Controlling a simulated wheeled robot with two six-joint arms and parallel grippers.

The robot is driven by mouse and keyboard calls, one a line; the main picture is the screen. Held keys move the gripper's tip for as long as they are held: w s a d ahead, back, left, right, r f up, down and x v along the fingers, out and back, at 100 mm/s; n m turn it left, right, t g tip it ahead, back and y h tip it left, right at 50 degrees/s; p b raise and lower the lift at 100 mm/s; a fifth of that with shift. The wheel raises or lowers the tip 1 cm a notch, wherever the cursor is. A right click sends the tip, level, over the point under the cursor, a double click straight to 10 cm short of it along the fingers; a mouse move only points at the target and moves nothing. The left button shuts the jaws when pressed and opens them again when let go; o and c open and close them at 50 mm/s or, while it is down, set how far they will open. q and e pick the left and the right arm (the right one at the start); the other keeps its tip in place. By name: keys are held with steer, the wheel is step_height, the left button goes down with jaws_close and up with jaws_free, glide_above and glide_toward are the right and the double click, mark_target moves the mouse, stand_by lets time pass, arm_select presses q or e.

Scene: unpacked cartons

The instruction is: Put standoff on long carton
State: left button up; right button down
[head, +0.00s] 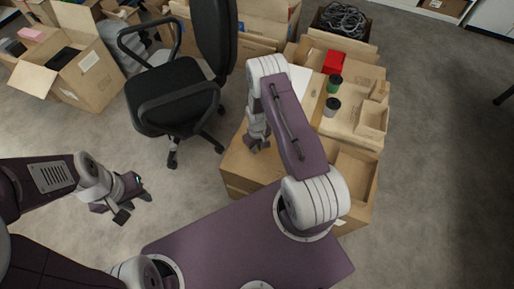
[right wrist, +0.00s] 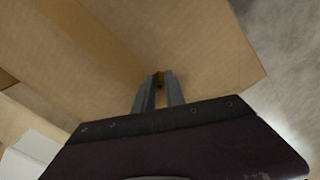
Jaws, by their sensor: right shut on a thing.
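My right gripper (head: 257,143) is low over the near left part of the cartons. In the right wrist view its two fingers (right wrist: 158,82) are closed together on a very small dark brownish thing, which looks like the standoff (right wrist: 158,86); the fingers hide most of it. Brown cardboard lies right behind the fingertips. This carton (head: 240,170), perhaps the long carton, shows below the gripper in the head view; whether the fingertips touch it I cannot tell. My left gripper (head: 110,213) is open and empty over the floor at the left.
A black office chair (head: 175,85) stands close left of the cartons. A red box (head: 333,62), a green-banded cup (head: 334,83) and a grey cup (head: 332,106) stand on the cartons. An open carton (head: 75,75) is at the far left.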

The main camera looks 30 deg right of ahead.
steer(key=c, duration=1.4)
jaws_free()
steer(key=shift+f, duration=0.1)
steer(key=shift+r+p, duration=0.3)
steer(key=shift+r, duration=0.1)
steer(key=s+a+r+m+p, duration=0.1)
steer(key=s+a+r, duration=0.1)
steer(key=r, duration=0.9)
steer(key=s+a+r+p, duration=0.1)
steer(key=a+r+p, duration=0.1)
steer(key=r, duration=0.9)
steer(key=shift+m+t, duration=0.6)
steer(key=shift+m, duration=0.1)
steer(key=s+a+r, duration=0.1)
steer(key=s+r, duration=0.2)
steer(key=s+a+r, duration=0.1)
steer(key=s+r, duration=0.2)
steer(key=s+a+r, duration=0.1)
steer(key=s+r, duration=0.1)
steer(key=s, duration=0.2)
steer(key=shift+a+r, duration=0.15)
steer(key=shift+r, duration=0.25)
steer(key=shift+r, duration=0.1)
